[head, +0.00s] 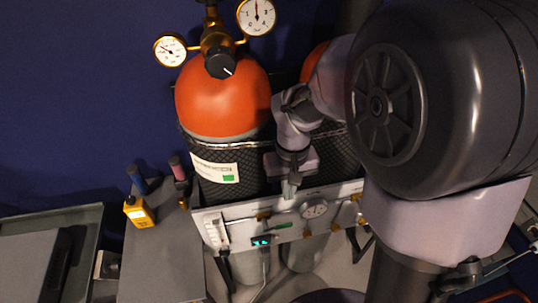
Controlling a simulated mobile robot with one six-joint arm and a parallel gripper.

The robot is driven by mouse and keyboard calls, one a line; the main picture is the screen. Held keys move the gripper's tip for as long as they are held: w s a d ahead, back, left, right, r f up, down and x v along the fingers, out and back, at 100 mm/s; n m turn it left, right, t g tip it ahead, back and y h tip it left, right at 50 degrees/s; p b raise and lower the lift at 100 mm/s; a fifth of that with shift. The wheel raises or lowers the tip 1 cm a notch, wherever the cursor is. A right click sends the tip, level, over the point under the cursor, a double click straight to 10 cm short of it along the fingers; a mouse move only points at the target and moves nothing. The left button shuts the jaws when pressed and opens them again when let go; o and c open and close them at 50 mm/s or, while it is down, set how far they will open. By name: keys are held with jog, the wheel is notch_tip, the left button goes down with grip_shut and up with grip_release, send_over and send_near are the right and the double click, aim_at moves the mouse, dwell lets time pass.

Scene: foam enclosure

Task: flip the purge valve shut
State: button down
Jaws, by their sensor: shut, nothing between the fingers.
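My gripper (288,191) points down at the top edge of the white gas panel (240,213), in front of the dark-wrapped cylinders. Its fingers are shut with nothing between them. A small green lever (283,226) lies roughly level on the panel just below the fingertips. Small brass fittings (263,216) sit along the panel, with more near its right end (335,227). No label is readable, so I cannot tell for sure which of these is the purge valve. I cannot tell whether the fingertips touch the panel.
An orange-topped cylinder (222,95) with a brass regulator and two gauges (257,16) stands behind the panel. A yellow meter (138,212) rests on the grey bench (160,265) at left.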

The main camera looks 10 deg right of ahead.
aim_at(289, 223)
notch_tip(289, 223, down, 14)
jog(key=b, duration=0.6)
jog(key=shift+d+f+b, duration=0.3)
jog(key=shift+f+b, duration=0.1)
dwell(0.7)
jog(key=shift+d+f+b, duration=0.2)
jog(key=shift+f+b, duration=0.15)
jog(key=shift+f, duration=0.2)
jog(key=shift+d+f+b, duration=0.15)
jog(key=shift+f+b, duration=0.15)
jog(key=shift+f, duration=0.2)
jog(key=shift+f+b, duration=0.5)
jog(key=shift+f, duration=0.35)
jog(key=shift+a+f+b, duration=0.1)
jog(key=shift+f+b, duration=0.4)
jog(key=shift+f, duration=0.3)
